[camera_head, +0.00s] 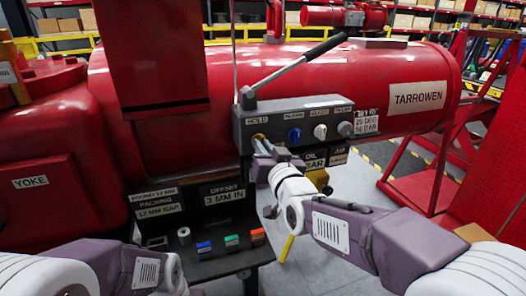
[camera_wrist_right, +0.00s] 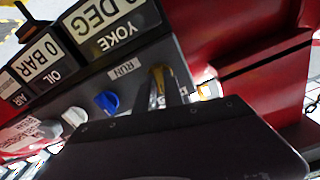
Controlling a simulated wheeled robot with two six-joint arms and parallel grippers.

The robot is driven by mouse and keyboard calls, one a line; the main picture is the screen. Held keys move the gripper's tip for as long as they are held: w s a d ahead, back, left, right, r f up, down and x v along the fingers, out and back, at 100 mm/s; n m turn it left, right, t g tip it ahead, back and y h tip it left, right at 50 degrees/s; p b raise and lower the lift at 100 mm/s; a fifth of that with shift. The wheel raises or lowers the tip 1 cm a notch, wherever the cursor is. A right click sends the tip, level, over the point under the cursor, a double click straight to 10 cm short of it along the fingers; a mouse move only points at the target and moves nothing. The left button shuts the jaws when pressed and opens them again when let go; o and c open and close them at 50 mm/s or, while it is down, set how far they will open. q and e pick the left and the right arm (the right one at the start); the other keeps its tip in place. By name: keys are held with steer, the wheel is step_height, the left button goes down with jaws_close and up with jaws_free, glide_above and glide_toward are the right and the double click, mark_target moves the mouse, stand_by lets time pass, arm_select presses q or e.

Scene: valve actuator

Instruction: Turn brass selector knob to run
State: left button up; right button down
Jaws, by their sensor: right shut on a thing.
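The brass selector knob (camera_head: 259,138) sits at the left end of the grey control box (camera_head: 283,122), below a plate that reads HOLD. In the right wrist view the brass knob (camera_wrist_right: 158,78) shows between my finger tips, beside a plate reading RUN (camera_wrist_right: 123,69). My right gripper (camera_head: 262,147) is shut on the knob, and its fingers (camera_wrist_right: 172,92) reach the box face. The fingers hide part of the knob, and I cannot tell its exact pointing angle. My left arm shows at the lower left, but its gripper is not in view.
Blue (camera_head: 295,135), white (camera_head: 320,131) and grey (camera_head: 345,129) knobs line the box to the right. A black-handled lever (camera_head: 305,60) rises above it. Gauge plates hang below.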

steer(key=shift+m+b, duration=4.65)
steer(key=shift+m, duration=2.25)
steer(key=c, duration=1.4)
jaws_free()
steer(key=shift+c, duration=0.2)
